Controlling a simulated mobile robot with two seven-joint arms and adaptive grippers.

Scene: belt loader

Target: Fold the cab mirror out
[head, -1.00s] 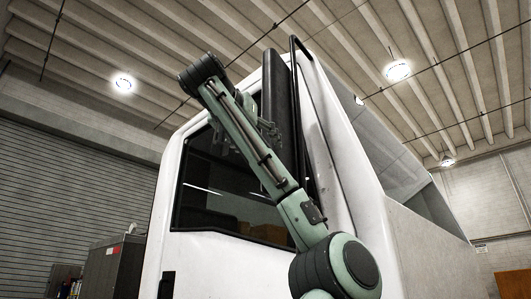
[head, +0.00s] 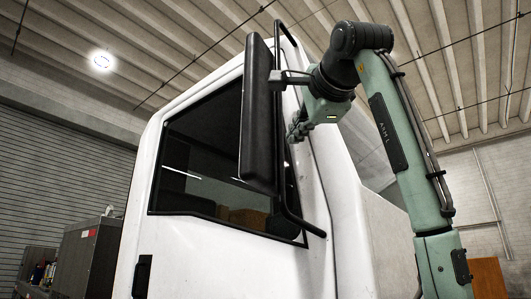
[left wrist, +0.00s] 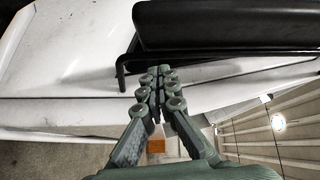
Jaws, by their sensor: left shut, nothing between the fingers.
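The cab mirror (head: 257,115) is a tall black slab on a bent black tube bar (head: 285,165) beside the white cab's side window. In the head view, my left gripper (head: 296,130) is just right of the mirror and bar, its fingers pointing down and left. In the left wrist view, my left gripper (left wrist: 160,76) is shut and empty, its fingertips close to the black bar (left wrist: 123,75). The mirror (left wrist: 225,25) spans the top of that view. I cannot tell whether the fingers touch the bar. My right gripper is not in view.
The white cab (head: 190,255) fills the middle, with a dark side window (head: 200,165) and a black door handle (head: 142,275). A grey cabinet (head: 92,255) stands at the lower left. The space above the cab is open up to the ceiling.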

